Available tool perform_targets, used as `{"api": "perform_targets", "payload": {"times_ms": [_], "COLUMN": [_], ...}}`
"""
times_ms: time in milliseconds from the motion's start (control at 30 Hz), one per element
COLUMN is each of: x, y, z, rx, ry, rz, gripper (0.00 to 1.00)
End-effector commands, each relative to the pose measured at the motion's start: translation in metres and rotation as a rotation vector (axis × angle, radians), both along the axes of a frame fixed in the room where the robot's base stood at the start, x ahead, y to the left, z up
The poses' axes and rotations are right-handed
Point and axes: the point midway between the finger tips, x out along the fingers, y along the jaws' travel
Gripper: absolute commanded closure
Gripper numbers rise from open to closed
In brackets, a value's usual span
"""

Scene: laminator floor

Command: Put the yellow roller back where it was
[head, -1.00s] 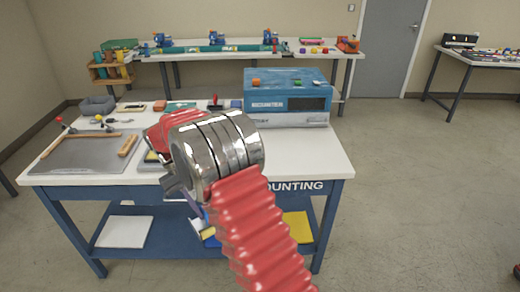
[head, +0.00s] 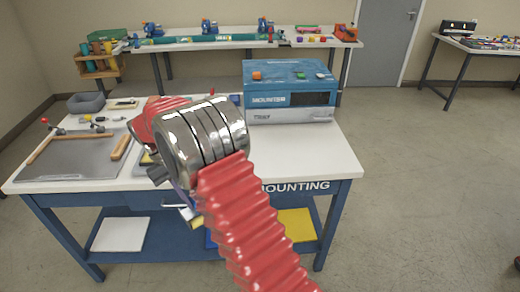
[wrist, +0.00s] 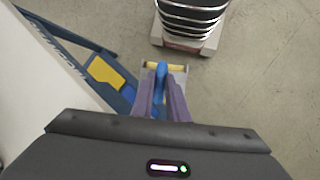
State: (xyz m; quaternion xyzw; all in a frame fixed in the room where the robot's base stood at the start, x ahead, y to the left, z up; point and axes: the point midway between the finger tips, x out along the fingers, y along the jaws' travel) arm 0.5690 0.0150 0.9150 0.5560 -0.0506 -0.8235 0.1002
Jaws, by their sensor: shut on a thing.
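My gripper (wrist: 161,90) has purple fingers, shut on the blue handle of the yellow roller (wrist: 152,65) in the wrist view. A pale frame and a bit of yellow show beyond the fingertips. In the head view, the yellow roller (head: 196,223) shows small below my wrist, in front of the mounting table's front edge. My red and chrome arm hides most of the gripper there. The roller hangs in the air, apart from the tabletop.
The white-topped mounting table (head: 300,165) is just ahead, with a blue mounter machine (head: 288,95), a grey mat (head: 70,160) and a grey bin (head: 87,102). Its lower shelf holds white and yellow sheets. Floor on the right is clear.

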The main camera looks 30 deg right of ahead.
Motion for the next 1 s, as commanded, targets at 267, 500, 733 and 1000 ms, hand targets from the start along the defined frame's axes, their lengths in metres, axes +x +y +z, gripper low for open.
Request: {"api": "perform_targets", "payload": {"times_ms": [267, 500, 733, 1000], "x": [0.000, 0.000, -0.005, -0.032], "y": [-0.012, -0.026, -0.082, -0.167], "z": [0.000, 0.004, 0.023, 0.053], "rx": [0.000, 0.000, 0.001, 0.001], "ry": [0.000, 0.000, -0.002, -0.001], "rz": [-0.024, -0.053, -0.183, -0.463], "gripper": [1.00, 1.00, 1.00, 1.00]}}
